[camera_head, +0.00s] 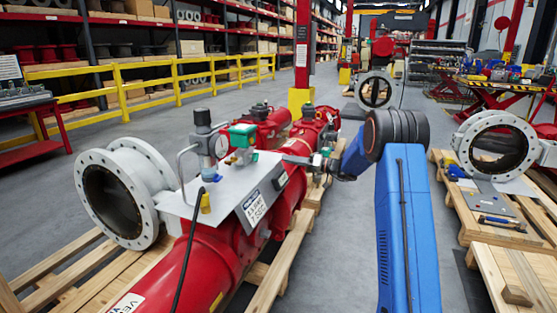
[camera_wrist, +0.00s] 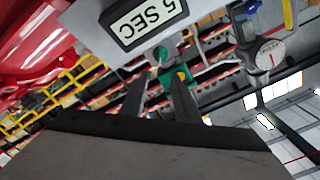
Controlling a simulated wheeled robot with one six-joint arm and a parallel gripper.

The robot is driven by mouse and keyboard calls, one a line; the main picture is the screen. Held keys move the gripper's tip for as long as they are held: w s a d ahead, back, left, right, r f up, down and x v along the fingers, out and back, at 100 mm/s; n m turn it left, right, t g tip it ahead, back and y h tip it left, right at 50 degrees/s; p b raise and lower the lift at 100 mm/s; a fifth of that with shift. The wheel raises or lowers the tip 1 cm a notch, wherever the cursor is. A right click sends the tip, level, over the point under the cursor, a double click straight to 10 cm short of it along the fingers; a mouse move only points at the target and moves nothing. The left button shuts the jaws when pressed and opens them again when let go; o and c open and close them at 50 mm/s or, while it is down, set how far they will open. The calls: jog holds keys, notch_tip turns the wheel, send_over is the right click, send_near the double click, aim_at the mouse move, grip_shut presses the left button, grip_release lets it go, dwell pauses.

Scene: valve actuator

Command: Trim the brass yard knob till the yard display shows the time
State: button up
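The red valve actuator (camera_head: 225,255) carries a grey panel (camera_head: 178,207) with gauges and fittings. A white plate (camera_head: 254,208) with BAR and SEC lines is on its front; its digits are too small to read surely. A dark-framed display (camera_wrist: 150,18) appears inverted in the wrist view and reads "5 SEC", its upper edge close to the frame's edge. My gripper (camera_head: 331,164) is right of the panel. In the wrist view its fingers (camera_wrist: 159,80) stand apart. A green fitting with a small brass-coloured part (camera_wrist: 182,76) shows beyond the fingertips; contact cannot be told.
A round gauge (camera_wrist: 270,56) is right of the display. In the head view, a gauge (camera_head: 221,146) and a bent grey pipe (camera_head: 181,165) rise from the panel. Wooden pallets (camera_head: 75,270), a grey flange (camera_head: 125,190) and a yellow railing (camera_head: 180,80) surround the actuator.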

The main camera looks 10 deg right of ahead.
jog(key=shift+v, duration=2.2)
